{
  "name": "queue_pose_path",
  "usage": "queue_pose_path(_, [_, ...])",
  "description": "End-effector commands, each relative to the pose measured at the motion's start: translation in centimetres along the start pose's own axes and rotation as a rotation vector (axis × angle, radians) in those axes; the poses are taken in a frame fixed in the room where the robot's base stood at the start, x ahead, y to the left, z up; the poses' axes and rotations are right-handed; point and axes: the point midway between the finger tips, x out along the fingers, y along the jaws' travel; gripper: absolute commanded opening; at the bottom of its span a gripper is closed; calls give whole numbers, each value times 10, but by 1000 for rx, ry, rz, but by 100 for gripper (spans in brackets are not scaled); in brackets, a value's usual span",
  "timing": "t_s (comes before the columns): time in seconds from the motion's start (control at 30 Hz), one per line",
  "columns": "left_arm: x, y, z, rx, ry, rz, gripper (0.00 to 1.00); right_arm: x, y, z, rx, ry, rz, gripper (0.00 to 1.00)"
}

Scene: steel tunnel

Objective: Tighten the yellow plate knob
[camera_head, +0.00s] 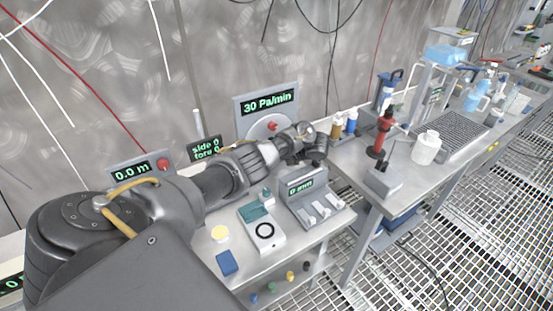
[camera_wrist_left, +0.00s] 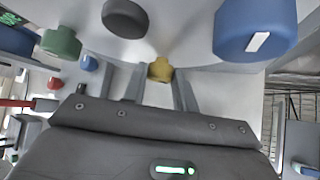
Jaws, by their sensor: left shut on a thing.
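The yellow plate knob (camera_wrist_left: 160,69) shows in the left wrist view, between the two fingers of my left gripper (camera_wrist_left: 160,90). The gripper is shut on it. In the head view my left arm reaches from the lower left to the middle, with the gripper (camera_head: 316,146) above the far right of the near bench. The gripper and arm hide the held knob there. My right gripper is in neither view.
Near the held knob are a large blue knob (camera_wrist_left: 254,28), a dark knob (camera_wrist_left: 125,18) and a green knob (camera_wrist_left: 62,42). A grey block reading "0 mm" (camera_head: 300,187) stands below the gripper. A panel reading "30 Pa/min" (camera_head: 267,103) stands behind. A second bench (camera_head: 375,205) lies right.

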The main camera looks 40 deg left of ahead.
Motion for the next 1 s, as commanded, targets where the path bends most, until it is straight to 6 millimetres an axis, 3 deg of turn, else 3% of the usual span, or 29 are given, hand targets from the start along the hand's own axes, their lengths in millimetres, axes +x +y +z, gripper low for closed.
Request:
queue_pose_path(0.47, [0,-1,-1,12,0,9,6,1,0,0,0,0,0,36])
queue_pose_path(0.5, [0,-1,-1,12,0,9,34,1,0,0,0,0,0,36])
queue_pose_path(0.63, [0,0,-1,11,0,9,50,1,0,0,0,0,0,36])
queue_pose_path(1.0, [-3,3,3,10,0,10,50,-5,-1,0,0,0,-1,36])
